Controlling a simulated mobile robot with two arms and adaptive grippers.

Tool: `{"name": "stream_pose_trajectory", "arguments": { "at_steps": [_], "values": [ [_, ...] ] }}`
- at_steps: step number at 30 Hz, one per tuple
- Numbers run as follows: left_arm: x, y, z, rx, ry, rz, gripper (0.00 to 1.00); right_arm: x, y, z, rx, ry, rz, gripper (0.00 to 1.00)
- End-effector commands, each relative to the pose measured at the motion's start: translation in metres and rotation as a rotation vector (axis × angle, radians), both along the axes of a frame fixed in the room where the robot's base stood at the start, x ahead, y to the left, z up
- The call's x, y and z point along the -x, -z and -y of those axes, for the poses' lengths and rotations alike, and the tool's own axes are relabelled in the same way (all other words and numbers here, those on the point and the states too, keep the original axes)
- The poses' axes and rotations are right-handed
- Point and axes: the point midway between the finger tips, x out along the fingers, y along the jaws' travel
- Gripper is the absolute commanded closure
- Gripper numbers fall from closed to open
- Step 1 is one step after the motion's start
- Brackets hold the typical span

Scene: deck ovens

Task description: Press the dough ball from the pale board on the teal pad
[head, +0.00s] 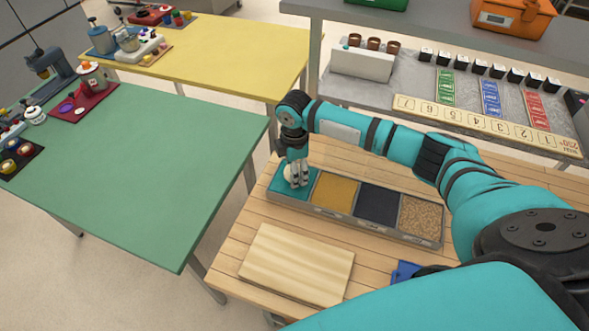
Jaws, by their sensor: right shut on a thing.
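The teal pad (277,186) is the leftmost section of a grey tray on the wooden table. My right gripper (297,183) points down over this pad and is shut on the pale dough ball (289,172). The ball is partly hidden by the fingers. It is at or just above the pad; I cannot tell whether it touches. The pale board (297,262) lies bare in front of the tray. My left gripper is not in view.
The grey tray (340,224) also holds yellow (335,191), dark (377,205) and grainy brown (421,214) sections. A blue object (405,271) lies near the front, partly hidden by my arm. A numbered wooden strip (485,123) lies on the shelf behind. A green table (150,170) stands left.

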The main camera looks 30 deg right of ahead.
Motion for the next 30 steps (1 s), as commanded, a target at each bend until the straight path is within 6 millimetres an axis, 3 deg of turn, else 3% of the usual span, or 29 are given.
{"name": "stream_pose_trajectory", "arguments": {
  "at_steps": [30],
  "values": [
    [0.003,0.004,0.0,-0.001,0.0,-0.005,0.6,0.0,0.01,0.0,0.0,0.0,0.0,0.79]
  ]
}}
